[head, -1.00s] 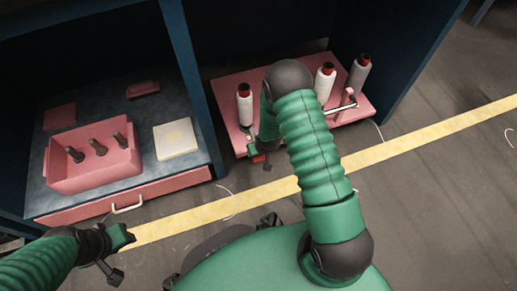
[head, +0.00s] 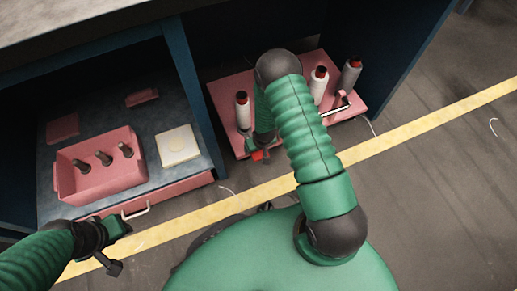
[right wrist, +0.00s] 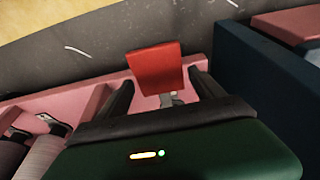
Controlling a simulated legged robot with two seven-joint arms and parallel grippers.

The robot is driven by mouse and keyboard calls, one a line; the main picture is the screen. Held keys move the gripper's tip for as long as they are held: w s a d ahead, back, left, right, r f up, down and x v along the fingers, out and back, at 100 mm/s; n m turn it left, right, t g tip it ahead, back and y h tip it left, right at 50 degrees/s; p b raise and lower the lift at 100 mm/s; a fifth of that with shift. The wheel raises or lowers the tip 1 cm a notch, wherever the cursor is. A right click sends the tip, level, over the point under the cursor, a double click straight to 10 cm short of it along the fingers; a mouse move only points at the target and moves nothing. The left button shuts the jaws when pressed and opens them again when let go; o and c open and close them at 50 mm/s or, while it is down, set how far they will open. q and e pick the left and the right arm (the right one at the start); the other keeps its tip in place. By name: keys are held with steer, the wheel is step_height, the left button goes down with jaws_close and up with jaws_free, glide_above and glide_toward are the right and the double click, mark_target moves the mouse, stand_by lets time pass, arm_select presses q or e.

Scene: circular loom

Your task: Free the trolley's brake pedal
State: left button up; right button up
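The trolley (head: 226,92) is a low pink platform carrying bobbins, under the bench. Its red brake pedal (head: 259,155) sticks out at the near left edge in the head view. It shows clearly as a red plate on a small grey stem in the right wrist view (right wrist: 157,68). My right gripper (right wrist: 161,80) is open, with one dark finger on either side of the pedal and visible gaps; contact cannot be told. In the head view my right arm partly hides it. My left gripper (head: 118,245) is near the drawer at the left; its finger opening is unclear.
Several bobbins, including a white one (head: 242,112), stand on the trolley. A pink bin (head: 75,180) and a pale pad (head: 178,146) lie on the left shelf above a drawer with a handle (head: 135,211). A blue post (head: 193,90) divides the bays.

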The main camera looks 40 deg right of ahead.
steer(key=shift+o, duration=0.4)
steer(key=shift+s, duration=0.15)
steer(key=p+v, duration=0.9)
steer(key=v, duration=0.7)
steer(key=shift+r, duration=0.35)
